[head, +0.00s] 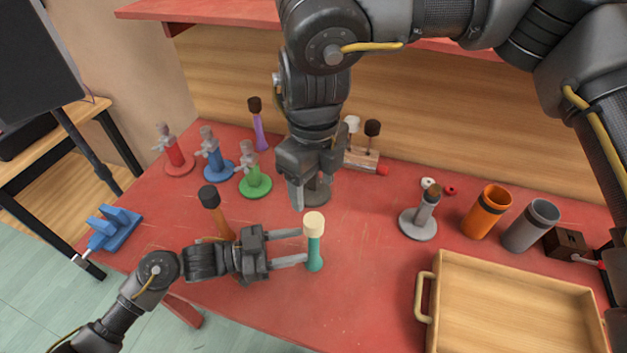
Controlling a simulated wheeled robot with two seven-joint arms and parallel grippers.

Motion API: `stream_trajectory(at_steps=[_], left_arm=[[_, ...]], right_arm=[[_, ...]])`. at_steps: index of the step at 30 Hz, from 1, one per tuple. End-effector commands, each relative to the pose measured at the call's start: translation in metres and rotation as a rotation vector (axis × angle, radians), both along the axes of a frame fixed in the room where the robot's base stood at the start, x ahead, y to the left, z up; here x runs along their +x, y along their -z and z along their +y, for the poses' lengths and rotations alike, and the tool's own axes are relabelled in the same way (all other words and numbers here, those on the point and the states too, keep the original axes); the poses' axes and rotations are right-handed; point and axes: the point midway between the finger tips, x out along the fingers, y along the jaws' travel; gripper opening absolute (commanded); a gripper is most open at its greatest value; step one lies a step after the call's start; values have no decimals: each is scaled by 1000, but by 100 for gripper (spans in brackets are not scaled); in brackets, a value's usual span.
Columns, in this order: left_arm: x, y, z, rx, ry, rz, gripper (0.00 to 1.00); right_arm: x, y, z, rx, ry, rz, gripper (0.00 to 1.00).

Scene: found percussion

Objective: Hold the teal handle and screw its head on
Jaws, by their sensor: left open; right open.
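The teal handle (314,254) stands upright on the red table in the head view, near the front middle. A cream head (314,223) sits on top of it; I cannot tell how tightly it is joined. My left gripper (305,246) comes in from the left, open, with its fingertips at the handle, below the head. I cannot tell whether they touch it. My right gripper (307,196) is open and points down, behind and above the cream head. Its far finger is hard to make out against grey behind it.
An orange handle with a dark head (209,198) stands behind my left gripper. Coloured stands (254,184) are back left, a grey stand (417,222) and orange cup (487,212) right. A wooden tray (424,298) fills the front right. Table between handle and tray is clear.

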Motion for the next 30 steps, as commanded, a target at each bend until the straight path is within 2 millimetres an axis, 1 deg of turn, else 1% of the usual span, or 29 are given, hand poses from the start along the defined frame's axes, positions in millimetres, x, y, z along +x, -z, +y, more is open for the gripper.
stream_trajectory(at_steps=[1,3,6,10,15,30], left_arm=[[-2,4,11,5,0,-2,47],[-5,4,24,3,-1,0,47],[-8,3,39,3,0,-1,47],[-11,2,52,1,0,0,47],[-13,0,58,0,0,-1,47],[-12,-2,58,0,0,0,47]], right_arm=[[0,5,0,0,0,0,62],[0,8,0,0,0,0,62],[0,12,0,0,0,0,62],[0,14,0,0,0,0,62],[0,15,0,0,0,0,62],[0,13,0,0,0,0,62]])
